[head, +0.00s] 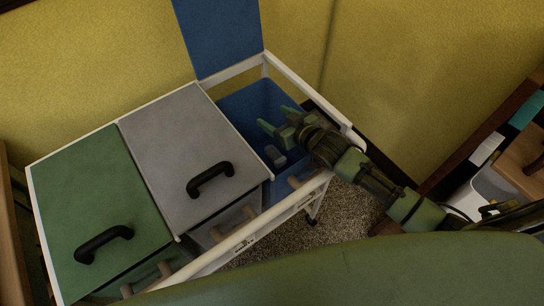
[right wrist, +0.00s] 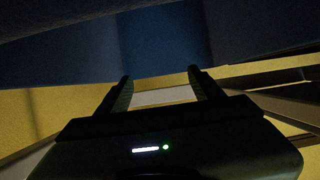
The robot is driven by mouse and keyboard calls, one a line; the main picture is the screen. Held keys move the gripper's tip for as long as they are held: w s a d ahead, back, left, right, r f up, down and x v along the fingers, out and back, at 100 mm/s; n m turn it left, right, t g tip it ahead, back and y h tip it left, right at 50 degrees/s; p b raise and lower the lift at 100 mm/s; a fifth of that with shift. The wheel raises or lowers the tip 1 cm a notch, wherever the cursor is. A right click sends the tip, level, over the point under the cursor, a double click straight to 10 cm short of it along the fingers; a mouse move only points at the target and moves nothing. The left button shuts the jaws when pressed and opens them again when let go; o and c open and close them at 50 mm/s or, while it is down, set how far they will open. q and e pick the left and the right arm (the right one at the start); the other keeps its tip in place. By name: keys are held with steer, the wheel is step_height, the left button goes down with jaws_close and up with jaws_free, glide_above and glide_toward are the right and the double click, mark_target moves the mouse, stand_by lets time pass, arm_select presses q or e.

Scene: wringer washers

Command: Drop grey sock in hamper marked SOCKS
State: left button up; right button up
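A white-framed hamper cart (head: 75,146) has three compartments. The blue hamper (head: 246,104) at the right has its blue lid (head: 220,36) raised. My right gripper (head: 274,118) is over this open hamper with its fingers apart. In the right wrist view the fingers (right wrist: 162,78) are also spread, with nothing between them. A small grey thing (head: 279,158), perhaps the grey sock, shows below the gripper, within the blue hamper's outline; I cannot tell whether it lies on the bottom. No SOCKS marking is readable. My left gripper is not in view.
The grey lid (head: 170,135) and the green lid (head: 95,205) are shut, each with a black handle. A yellow wall (head: 400,80) stands close behind the cart. A white basin (head: 490,188) is at the right. Speckled floor (head: 345,215) shows between.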

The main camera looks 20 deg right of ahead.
step_height(320, 180, up, 20)
steer(key=p, duration=0.1)
stand_by(0.5)
stand_by(0.5)
